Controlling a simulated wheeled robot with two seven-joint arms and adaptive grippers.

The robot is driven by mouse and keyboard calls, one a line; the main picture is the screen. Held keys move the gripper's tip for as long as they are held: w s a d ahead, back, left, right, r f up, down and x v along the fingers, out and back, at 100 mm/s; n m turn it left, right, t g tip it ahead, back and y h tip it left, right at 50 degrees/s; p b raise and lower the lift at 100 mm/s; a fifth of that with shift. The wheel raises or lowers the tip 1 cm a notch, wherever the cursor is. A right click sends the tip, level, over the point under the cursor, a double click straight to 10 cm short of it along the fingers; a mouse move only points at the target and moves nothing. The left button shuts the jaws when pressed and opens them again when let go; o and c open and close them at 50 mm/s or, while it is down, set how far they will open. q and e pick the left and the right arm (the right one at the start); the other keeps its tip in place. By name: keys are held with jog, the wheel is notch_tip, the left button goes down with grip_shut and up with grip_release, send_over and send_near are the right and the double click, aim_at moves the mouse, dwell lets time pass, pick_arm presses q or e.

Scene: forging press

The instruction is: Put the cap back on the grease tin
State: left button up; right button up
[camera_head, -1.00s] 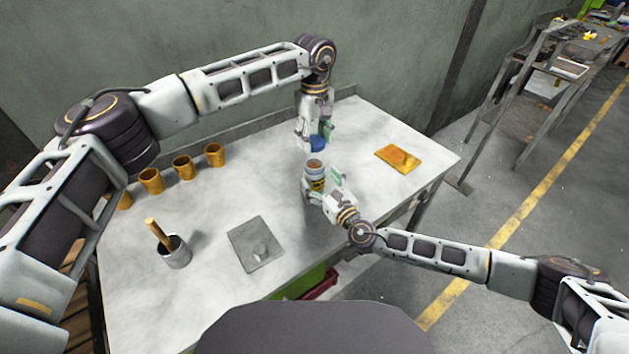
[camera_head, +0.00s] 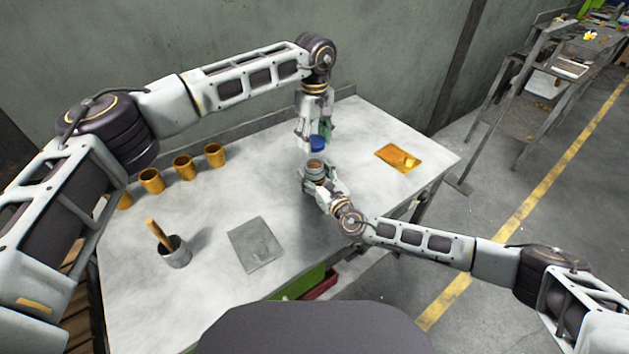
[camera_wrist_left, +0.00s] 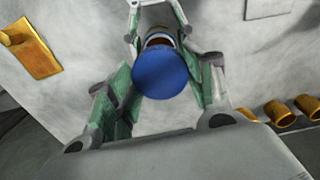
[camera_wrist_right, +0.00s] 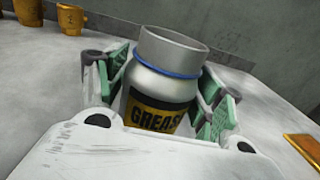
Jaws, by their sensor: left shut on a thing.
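The grease tin (camera_head: 315,164) stands open-topped on the table, with a grey neck, a blue ring and a yellow-black label seen in the right wrist view (camera_wrist_right: 165,90). My right gripper (camera_head: 315,180) has its fingers on both sides of the tin and looks open around it; contact is not clear. The blue cap (camera_head: 317,144) is in my left gripper (camera_head: 316,135), shut on it, just above and behind the tin in the head view.
Several orange cups (camera_head: 183,168) stand at the left back. A metal pot with a wooden handle (camera_head: 174,252) and a grey plate (camera_head: 256,245) lie nearer. An orange tray (camera_head: 398,158) is at right. The table (camera_head: 220,310) is otherwise clear.

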jog(key=c, duration=1)
pick_arm(q)
send_over(315, 168)
jog(key=shift+s+a+f, duration=0.1)
jog(key=shift+f, duration=2.4)
jog(key=shift+f, duration=0.15)
jog(key=shift+f, duration=0.75)
jog(key=shift+f, duration=0.55)
pick_arm(e)
grip_shut()
